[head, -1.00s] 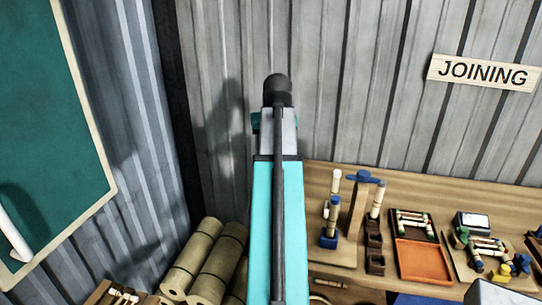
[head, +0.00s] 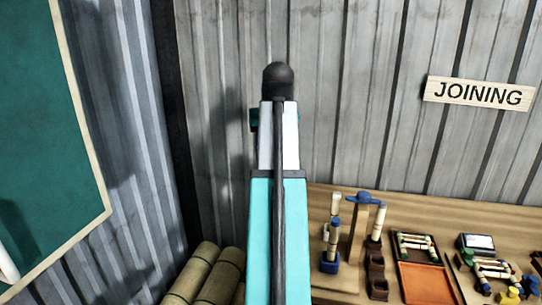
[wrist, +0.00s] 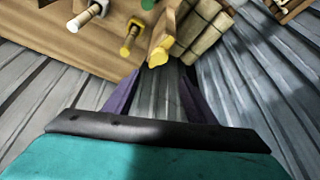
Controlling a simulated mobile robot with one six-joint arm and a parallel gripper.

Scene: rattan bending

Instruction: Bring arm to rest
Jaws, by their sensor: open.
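My arm rises through the middle of the head view, a teal link ending in a grey and black joint near the wall. My gripper does not show in the head view. In the wrist view, my gripper (wrist: 160,88) shows as two dark purple fingers set apart, with nothing between them. Beyond them are a wooden surface (wrist: 60,35) and yellow-tipped and grey-tipped pieces, all clear of the fingers as far as I can tell.
A wooden bench (head: 335,285) stands right of the arm. It holds a blue-topped post (head: 358,230), an orange tray (head: 425,282) and several small pieces. Rolled bundles (head: 215,275) lie at lower left. A green board (head: 45,130) and a JOINING sign (head: 478,93) hang on corrugated walls.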

